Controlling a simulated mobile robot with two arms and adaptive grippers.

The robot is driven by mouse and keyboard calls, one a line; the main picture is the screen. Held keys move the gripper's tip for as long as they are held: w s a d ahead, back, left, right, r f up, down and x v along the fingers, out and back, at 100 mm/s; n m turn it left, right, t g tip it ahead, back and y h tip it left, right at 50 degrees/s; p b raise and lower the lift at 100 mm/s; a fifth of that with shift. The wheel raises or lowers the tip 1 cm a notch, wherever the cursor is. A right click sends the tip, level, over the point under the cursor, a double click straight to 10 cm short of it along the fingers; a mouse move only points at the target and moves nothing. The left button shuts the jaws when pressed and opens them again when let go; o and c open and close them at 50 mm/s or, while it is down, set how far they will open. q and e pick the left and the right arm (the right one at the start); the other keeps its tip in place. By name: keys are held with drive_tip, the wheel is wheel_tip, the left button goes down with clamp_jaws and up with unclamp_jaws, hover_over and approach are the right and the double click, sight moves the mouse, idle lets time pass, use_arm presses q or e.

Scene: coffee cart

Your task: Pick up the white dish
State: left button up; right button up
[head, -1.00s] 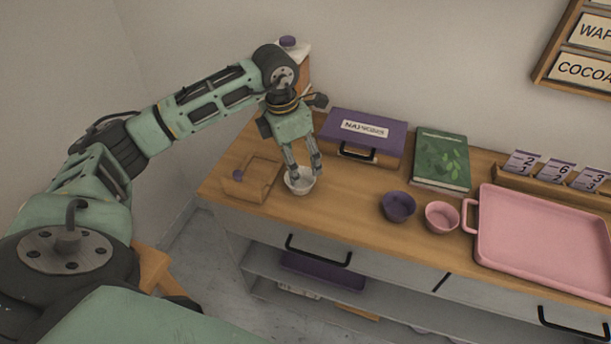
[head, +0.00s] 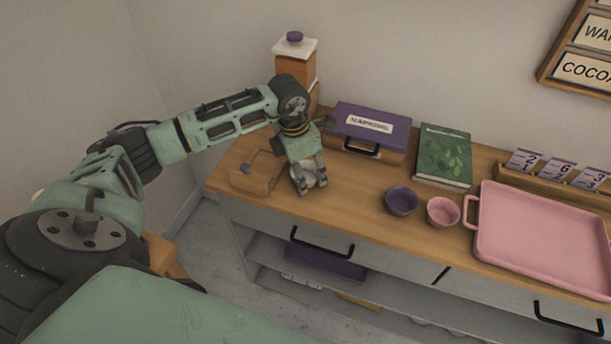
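The white dish (head: 309,174) is a small bowl on the wooden cart top, left of the purple bowl. My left gripper (head: 312,187) is low at the dish, with its two fingers apart and pointing down. Part of the dish shows between the fingers, and its sides are partly hidden by them. I cannot tell whether the fingers touch it. The dish appears to rest on the counter. My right gripper is not in view.
A wooden holder (head: 247,180) stands close left of the dish. A purple napkin box (head: 352,141) and a green book (head: 444,150) lie behind. A purple bowl (head: 401,200), a pink bowl (head: 443,211) and a pink tray (head: 540,235) are to the right. The counter's front strip is clear.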

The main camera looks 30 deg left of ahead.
sight(306, 178)
use_arm(q)
drive_tip(key=c, duration=0.4)
drive_tip(key=shift+c, duration=1.1)
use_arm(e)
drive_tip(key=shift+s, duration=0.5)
use_arm(q)
drive_tip(key=shift+r, duration=0.1)
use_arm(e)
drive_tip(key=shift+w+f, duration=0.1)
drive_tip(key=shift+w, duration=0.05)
